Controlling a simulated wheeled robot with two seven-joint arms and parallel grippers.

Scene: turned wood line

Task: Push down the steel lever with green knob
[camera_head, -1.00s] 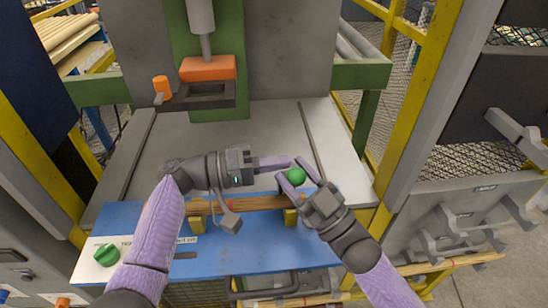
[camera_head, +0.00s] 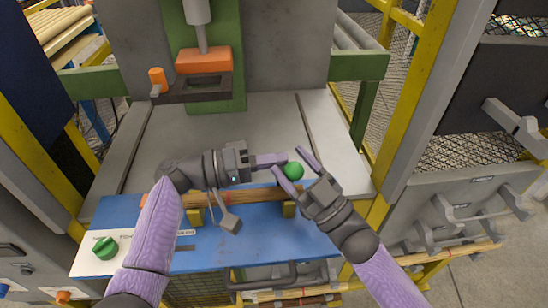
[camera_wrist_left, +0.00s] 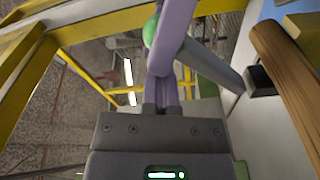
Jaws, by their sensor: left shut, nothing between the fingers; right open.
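The green knob (camera_head: 293,171) is above the front of the grey table, between my two grippers. Its steel lever is mostly hidden in the head view. In the left wrist view the knob (camera_wrist_left: 150,32) is partly behind my purple fingers, and a grey bar (camera_wrist_left: 215,68), apparently the lever, runs down right from near it. My left gripper (camera_head: 283,158) is shut and empty, its tips close to the knob's upper left side; contact cannot be told. My right gripper (camera_head: 290,161) is open, with its fingers on either side of the knob.
A green rotary switch (camera_head: 105,248) is at the left. The press with an orange block (camera_head: 204,60) stands behind. The grey table (camera_head: 180,140) is clear.

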